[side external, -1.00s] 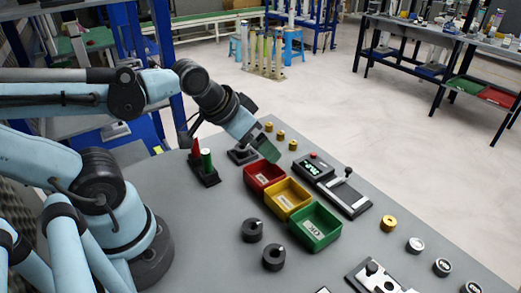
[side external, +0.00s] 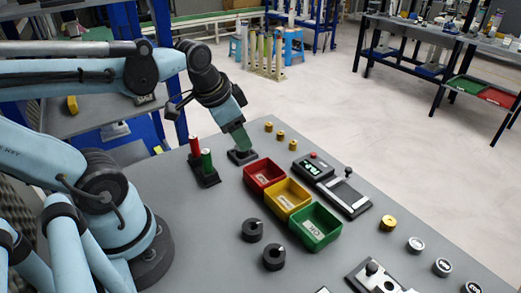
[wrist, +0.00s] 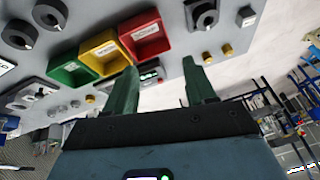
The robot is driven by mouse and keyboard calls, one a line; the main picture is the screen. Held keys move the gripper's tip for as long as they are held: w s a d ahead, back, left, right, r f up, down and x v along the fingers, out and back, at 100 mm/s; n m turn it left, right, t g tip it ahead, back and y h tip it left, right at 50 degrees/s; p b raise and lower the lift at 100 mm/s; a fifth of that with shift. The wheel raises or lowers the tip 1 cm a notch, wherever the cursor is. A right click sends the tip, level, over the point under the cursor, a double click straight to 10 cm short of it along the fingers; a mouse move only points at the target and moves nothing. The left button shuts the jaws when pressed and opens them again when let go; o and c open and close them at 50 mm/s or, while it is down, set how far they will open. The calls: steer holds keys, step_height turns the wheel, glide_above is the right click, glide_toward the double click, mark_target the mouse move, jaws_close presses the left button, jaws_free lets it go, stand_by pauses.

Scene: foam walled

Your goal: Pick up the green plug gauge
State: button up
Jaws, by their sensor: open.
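The green plug gauge (side external: 207,161) stands upright in a dark holder (side external: 209,182), beside a red plug gauge (side external: 195,147) in the same holder. My gripper (side external: 241,146) is open and empty, with green fingers. It is to the right of the gauges, over a small black stand (side external: 241,156); I cannot tell whether it touches the stand. In the wrist view the two fingers (wrist: 165,88) are spread apart with nothing between them. The plug gauges do not show in the wrist view.
Red (side external: 263,176), yellow (side external: 287,199) and green (side external: 314,227) bins stand in a row. A device with a green display (side external: 314,169), a black lever fixture (side external: 346,199), brass parts (side external: 281,135) and two black rings (side external: 252,230) are on the grey table.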

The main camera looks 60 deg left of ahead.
mark_target(205, 151)
steer(key=s+a+m+g, duration=0.1)
steer(key=a, duration=0.1)
steer(key=s+a+r+m+g, duration=0.1)
steer(key=s+a, duration=0.1)
steer(key=s+a+m+g, duration=0.1)
steer(key=a+g, duration=0.1)
steer(key=a, duration=0.1)
steer(key=shift+s+r+m+h, duration=0.25)
steer(key=shift+s+m+h, duration=0.05)
steer(key=shift+m, duration=0.1)
steer(key=shift+s+a+m+g, duration=0.3)
steer(key=shift+s+g, duration=0.1)
steer(key=shift+f, duration=3.3)
steer(key=shift+w+d+f, duration=0.15)
steer(key=shift+f, duration=0.7)
steer(key=shift+w+d+f, duration=0.1)
steer(key=shift+f, duration=1.65)
jaws_close()
